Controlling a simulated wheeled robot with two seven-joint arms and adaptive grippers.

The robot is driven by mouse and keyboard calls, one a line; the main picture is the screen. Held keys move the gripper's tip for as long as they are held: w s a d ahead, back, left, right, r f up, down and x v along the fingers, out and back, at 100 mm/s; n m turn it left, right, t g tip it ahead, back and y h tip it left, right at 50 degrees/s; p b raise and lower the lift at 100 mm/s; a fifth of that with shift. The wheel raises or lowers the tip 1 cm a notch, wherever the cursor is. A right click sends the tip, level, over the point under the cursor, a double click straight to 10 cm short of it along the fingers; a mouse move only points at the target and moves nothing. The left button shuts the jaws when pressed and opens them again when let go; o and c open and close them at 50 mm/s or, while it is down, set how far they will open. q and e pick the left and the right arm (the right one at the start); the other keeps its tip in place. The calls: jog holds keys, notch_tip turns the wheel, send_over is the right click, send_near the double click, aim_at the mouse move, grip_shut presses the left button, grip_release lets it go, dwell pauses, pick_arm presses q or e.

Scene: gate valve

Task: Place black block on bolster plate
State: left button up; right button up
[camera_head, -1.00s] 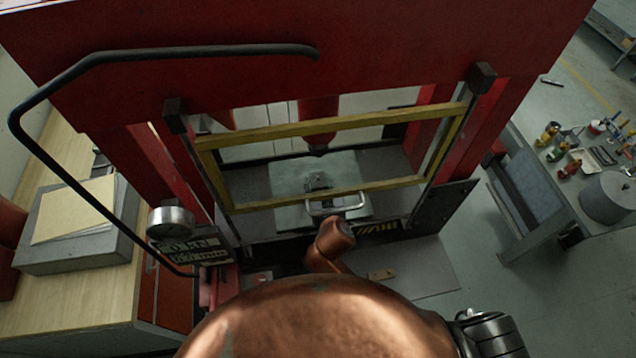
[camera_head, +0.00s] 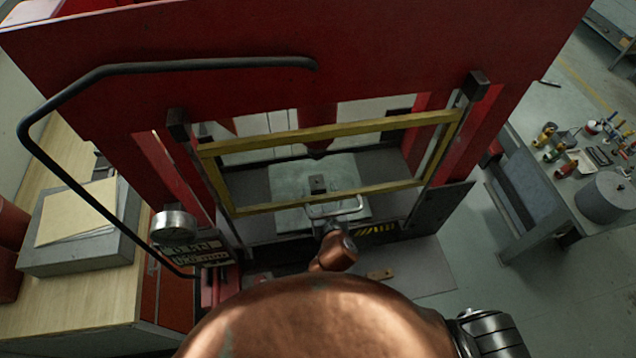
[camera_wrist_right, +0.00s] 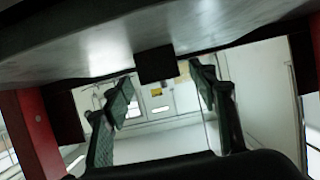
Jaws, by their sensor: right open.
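The small black block (camera_head: 317,183) sits on the pale grey bolster plate (camera_head: 288,179) inside the red press, near the plate's middle. In the right wrist view the block (camera_wrist_right: 155,65) shows against the plate's surface (camera_wrist_right: 90,55), in a view that seems upside down. My right gripper (camera_wrist_right: 160,78) is open, with one finger on each side of the block in the picture. The block looks beyond the fingertips and apart from them. In the head view my copper right arm reaches toward the press front, and its fingers are hard to make out. My left gripper is not in view.
A black bar handle (camera_head: 190,65) juts out at left. A gauge (camera_head: 173,227) hangs at the press's left. A wooden bench is at left, a tool table at right.

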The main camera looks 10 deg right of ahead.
jog(key=p+v, duration=0.2)
jog(key=v, duration=0.5)
jog(key=shift+s+r, duration=0.15)
jog(key=shift+s, duration=0.05)
jog(key=shift+c, duration=0.5)
dwell(0.4)
